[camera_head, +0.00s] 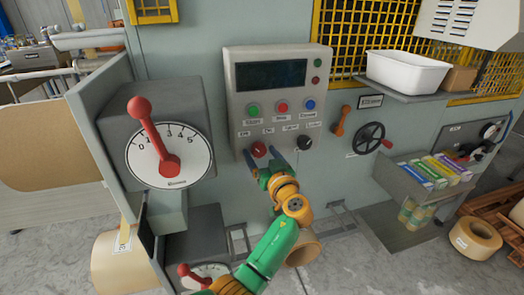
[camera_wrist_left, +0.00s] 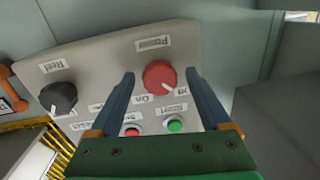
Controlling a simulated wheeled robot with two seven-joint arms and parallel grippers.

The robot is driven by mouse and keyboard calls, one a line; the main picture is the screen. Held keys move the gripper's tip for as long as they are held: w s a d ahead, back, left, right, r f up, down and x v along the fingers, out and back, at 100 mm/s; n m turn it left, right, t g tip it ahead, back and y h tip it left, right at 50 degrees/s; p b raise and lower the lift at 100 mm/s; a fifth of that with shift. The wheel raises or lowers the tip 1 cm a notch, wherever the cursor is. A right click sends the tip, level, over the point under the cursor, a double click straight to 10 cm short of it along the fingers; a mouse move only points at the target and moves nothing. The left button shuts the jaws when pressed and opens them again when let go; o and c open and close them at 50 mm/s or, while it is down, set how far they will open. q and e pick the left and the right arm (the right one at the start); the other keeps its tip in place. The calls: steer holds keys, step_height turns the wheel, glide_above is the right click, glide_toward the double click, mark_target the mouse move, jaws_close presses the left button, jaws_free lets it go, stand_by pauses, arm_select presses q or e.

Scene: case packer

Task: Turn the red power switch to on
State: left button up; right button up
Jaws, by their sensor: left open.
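The red power switch (camera_head: 259,149) is a round knob at the lower left of the grey control panel (camera_head: 236,98). In the left wrist view the red knob (camera_wrist_left: 159,76) appears upside down under a "Power" label, with "On" and "Off" labels beside it. Its mark seems to point towards "Off". My left gripper (camera_head: 261,153) is open at the panel. In the left wrist view its two fingers (camera_wrist_left: 160,85) stand on either side of the knob, with gaps visible; contact at the tips cannot be told. My right gripper is not in view.
A black knob (camera_head: 304,143) sits to the right of the switch. Green (camera_head: 253,110), red (camera_head: 282,107) and blue (camera_head: 309,104) buttons are above. A large dial with a red lever (camera_head: 150,130) stands out at left. A black handwheel (camera_head: 369,138) is at right.

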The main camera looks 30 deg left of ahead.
arm_select(q)
steer(key=shift+d, duration=0.25)
steer(key=shift+c, duration=0.2)
steer(key=shift+s, duration=0.1)
jaws_close()
steer(key=shift+f+m+b, duration=0.15)
steer(key=shift+m+b, duration=0.95)
steer(key=shift+m, duration=0.4)
steer(key=m+b, duration=0.1)
steer(key=m, duration=0.2)
steer(key=shift+m, duration=0.4)
steer(key=shift+m+t, duration=0.3)
steer(key=shift+m, duration=0.6)
steer(key=m, duration=0.3)
steer(key=shift+a, duration=0.1)
steer(key=shift+s+m+t+p, duration=0.1)
steer(key=shift+m+t+p, duration=0.3)
steer(key=shift+m, duration=0.85)
steer(key=shift+m+t+p, duration=0.1)
steer(key=shift+m+p, duration=0.5)
steer(key=shift+m, duration=0.65)
